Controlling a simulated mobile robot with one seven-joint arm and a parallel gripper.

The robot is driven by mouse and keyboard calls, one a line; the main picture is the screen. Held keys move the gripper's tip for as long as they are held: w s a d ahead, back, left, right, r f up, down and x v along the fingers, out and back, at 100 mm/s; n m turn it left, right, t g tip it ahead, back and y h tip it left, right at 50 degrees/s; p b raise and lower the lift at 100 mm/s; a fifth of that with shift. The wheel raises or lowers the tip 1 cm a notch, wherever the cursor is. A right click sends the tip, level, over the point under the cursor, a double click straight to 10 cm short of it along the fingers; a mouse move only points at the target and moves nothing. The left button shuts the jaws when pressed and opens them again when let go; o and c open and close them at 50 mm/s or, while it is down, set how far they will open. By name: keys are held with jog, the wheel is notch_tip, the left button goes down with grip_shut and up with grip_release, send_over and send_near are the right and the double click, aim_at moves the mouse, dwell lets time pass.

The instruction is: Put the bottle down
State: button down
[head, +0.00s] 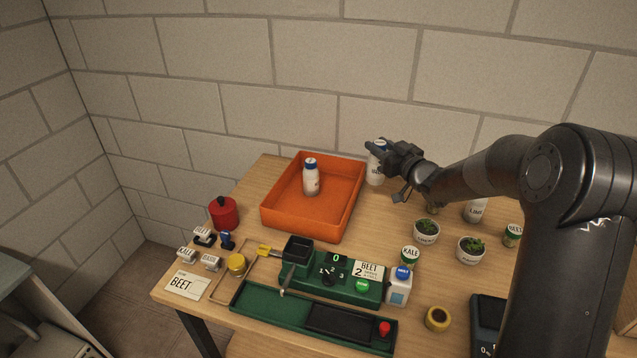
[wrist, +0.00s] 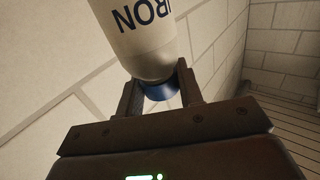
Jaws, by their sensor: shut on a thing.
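A white bottle (head: 376,173) with a blue cap is in my gripper (head: 379,148), behind and to the right of the orange tray. In the wrist view the bottle (wrist: 148,48) shows dark letters, "RON" readable, and my gripper's fingers (wrist: 160,88) are shut on it near the blue cap. In the head view the bottle looks upright. I cannot tell whether its base touches the table or hangs just above it.
The orange tray (head: 269,219) holds another white blue-capped bottle (head: 311,178). A green device (head: 335,281) is in front. Bare wood (head: 376,219) lies between tray and pots.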

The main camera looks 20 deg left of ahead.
jog(key=s+a+f+n+g+y, duration=0.1)
jog(key=a+n+g+y, duration=0.15)
jog(key=a, duration=0.35)
jog(key=s+a+f+n+g+y, duration=0.1)
jog(key=s+a+n+g, duration=0.1)
jog(key=a+g, duration=0.25)
notch_tip(320, 180, down, 9)
jog(key=a, duration=0.1)
jog(key=shift+w+f+t, duration=0.15)
jog(key=shift+f+t, duration=0.05)
jog(key=shift+t, duration=0.2)
jog(key=shift+a+f, duration=0.1)
jog(key=shift+f, duration=0.05)
jog(key=c, duration=1)
grip_release()
jog(key=v, duration=1.2)
